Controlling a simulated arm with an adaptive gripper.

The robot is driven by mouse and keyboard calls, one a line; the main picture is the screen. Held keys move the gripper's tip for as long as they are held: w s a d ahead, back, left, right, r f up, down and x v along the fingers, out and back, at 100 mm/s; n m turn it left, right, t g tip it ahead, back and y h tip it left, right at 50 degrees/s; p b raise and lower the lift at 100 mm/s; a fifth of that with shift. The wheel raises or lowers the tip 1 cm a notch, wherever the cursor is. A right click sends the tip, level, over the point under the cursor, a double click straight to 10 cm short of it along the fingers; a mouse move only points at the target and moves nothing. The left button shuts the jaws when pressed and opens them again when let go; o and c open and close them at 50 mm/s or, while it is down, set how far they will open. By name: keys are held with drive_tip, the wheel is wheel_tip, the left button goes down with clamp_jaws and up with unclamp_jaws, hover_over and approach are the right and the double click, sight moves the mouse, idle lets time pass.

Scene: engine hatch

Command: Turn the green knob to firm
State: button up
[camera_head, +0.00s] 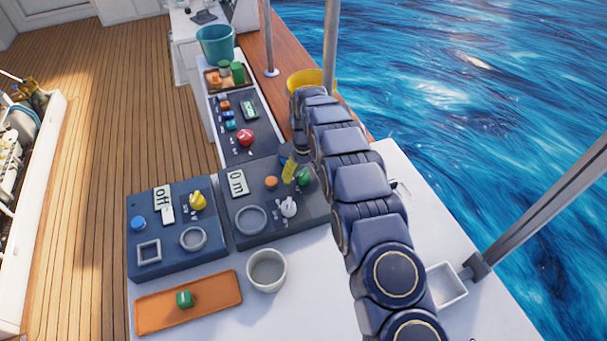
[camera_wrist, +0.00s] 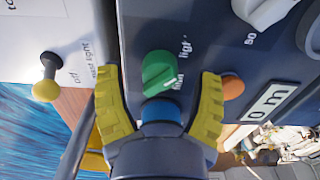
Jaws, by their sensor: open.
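The green knob (camera_head: 305,178) sits at the right side of the dark panel with the "0 m" display, partly beside my gripper in the head view. In the wrist view the green knob (camera_wrist: 160,72) lies between my yellow fingertips, with a clear gap on each side. The word "light" is printed just right of it; a second label below it is partly covered and hard to read. My gripper (camera_head: 289,171) is open, and it also shows in the wrist view (camera_wrist: 157,80). I cannot tell its height above the panel.
Near the knob are an orange button (camera_head: 270,182), a white knob (camera_head: 288,207) and the "0 m" display (camera_head: 237,182). A yellow-tipped lever (camera_wrist: 46,88) stands left in the wrist view. A grey cup (camera_head: 267,270) and orange tray (camera_head: 215,302) are in front.

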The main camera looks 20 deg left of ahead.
drive_tip(key=shift+f, duration=0.35)
drive_tip(key=c, duration=1.1)
drive_tip(key=m, duration=0.3)
drive_tip(key=shift+m, duration=0.3)
drive_tip(key=shift+c, duration=0.2)
drive_tip(key=m, duration=0.4)
drive_tip(key=shift+s+f+m, duration=0.1)
drive_tip(key=shift+m, duration=0.2)
drive_tip(key=m, duration=0.4)
drive_tip(key=shift+m, duration=2.2)
